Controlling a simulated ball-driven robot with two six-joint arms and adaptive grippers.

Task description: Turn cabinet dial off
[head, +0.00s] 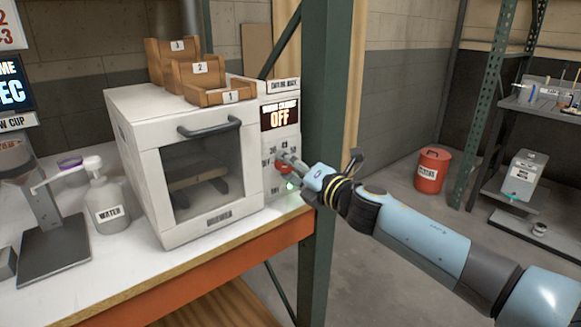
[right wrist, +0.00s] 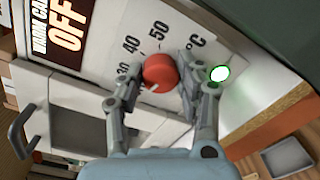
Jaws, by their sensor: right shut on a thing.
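The white cabinet (head: 150,130) stands on the bench with its glass door shut. Its display (head: 279,115) reads OFF, and the display also shows in the right wrist view (right wrist: 62,28). The red dial (right wrist: 160,71) sits on the panel below the display, among the marks 30, 40 and 50. A white pointer mark shows at its lower edge. My right gripper (right wrist: 158,84) has its fingers on both sides of the dial and is shut on it. In the head view the right gripper (head: 286,163) partly covers the dial. My left gripper is not in view.
A green light (right wrist: 219,73) glows beside the dial. Wooden numbered trays (head: 200,75) stand on the cabinet. A water bottle (head: 106,198) stands to its left. A green post (head: 327,130) rises close to my right arm.

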